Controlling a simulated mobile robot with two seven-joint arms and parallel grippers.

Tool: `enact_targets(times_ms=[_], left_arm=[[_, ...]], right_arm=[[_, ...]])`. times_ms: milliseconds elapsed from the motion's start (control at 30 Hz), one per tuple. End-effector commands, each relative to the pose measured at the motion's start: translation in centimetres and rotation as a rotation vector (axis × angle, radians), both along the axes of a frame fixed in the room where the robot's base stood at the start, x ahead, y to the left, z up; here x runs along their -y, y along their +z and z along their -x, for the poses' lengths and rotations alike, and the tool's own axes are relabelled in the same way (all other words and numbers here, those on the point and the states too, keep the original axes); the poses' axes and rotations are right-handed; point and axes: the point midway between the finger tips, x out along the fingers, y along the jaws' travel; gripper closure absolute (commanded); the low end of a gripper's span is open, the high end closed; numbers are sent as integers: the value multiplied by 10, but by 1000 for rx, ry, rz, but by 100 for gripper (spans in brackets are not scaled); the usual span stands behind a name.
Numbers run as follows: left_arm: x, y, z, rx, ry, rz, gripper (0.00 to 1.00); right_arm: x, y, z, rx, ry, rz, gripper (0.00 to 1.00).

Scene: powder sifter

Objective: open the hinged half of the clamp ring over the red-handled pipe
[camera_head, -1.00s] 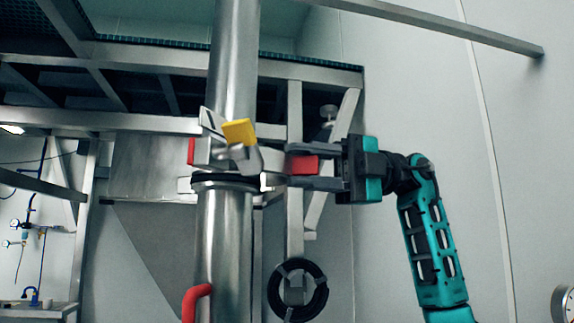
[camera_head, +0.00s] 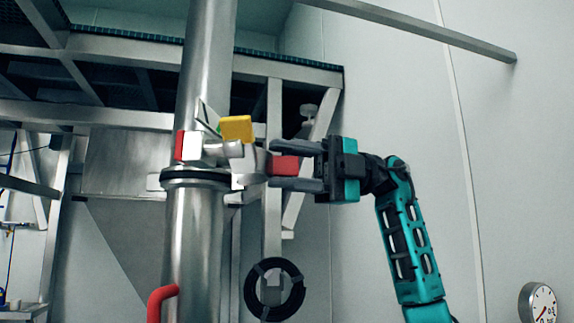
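The steel pipe (camera_head: 194,255) with a red handle (camera_head: 158,303) at its lower left stands left of centre. The clamp ring (camera_head: 213,152) sits at the pipe's joint, just above a dark-edged flange (camera_head: 194,176). It has a red block on its left (camera_head: 180,146), a yellow knob (camera_head: 237,128) in front and a red end (camera_head: 284,165) on its right. My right gripper (camera_head: 284,166) comes from the right, one finger above and one below the red end, and appears shut on it. The ring's far side is hidden. My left gripper is not in view.
A steel platform frame (camera_head: 150,55) lies behind, with posts right of the pipe. A black cable coil (camera_head: 250,292) hangs below my gripper. A gauge (camera_head: 541,303) is at the lower right.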

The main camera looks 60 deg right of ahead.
Motion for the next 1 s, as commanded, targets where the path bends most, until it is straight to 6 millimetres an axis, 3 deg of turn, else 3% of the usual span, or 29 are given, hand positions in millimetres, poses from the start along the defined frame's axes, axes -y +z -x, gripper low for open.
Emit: enact_targets(times_ms=[167,500,1000], left_arm=[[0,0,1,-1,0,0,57],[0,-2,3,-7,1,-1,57],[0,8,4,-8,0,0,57]], right_arm=[[0,1,0,0,1,-2,45],[5,-1,3,-6,4,1,45],[90,2,53,-3,1,-2,45]])
